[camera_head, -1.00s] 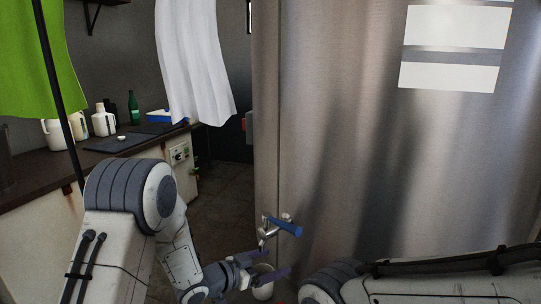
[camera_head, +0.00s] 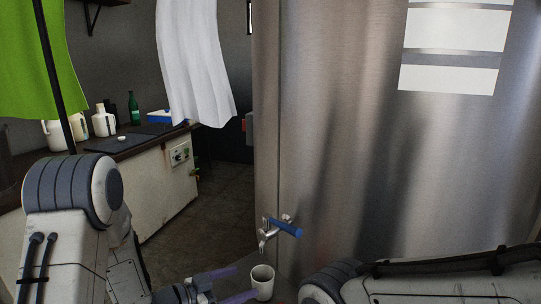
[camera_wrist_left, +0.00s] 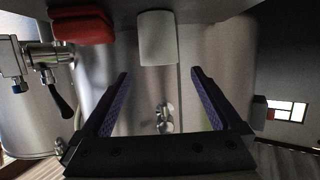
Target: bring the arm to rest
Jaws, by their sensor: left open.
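My left arm comes in from the left, and its gripper (camera_head: 245,284) is low in the head view, just left of a white cup (camera_head: 262,281). Its two purple-padded fingers are apart with nothing between them; the left wrist view shows the same open gripper (camera_wrist_left: 160,74). The cup stands upright below the tap (camera_head: 278,230) with a blue handle on the steel tank. A white, cup-like shape (camera_wrist_left: 157,40) shows beyond the fingertips in the wrist view. My right arm crosses the lower right; its gripper is out of view.
The big steel tank (camera_head: 340,130) fills the right side. A counter (camera_head: 70,168) with jugs and a green bottle (camera_head: 134,108) runs along the left. A white cloth (camera_head: 193,60) and a green cloth (camera_head: 38,60) hang above. Some floor (camera_head: 205,220) is clear between counter and tank.

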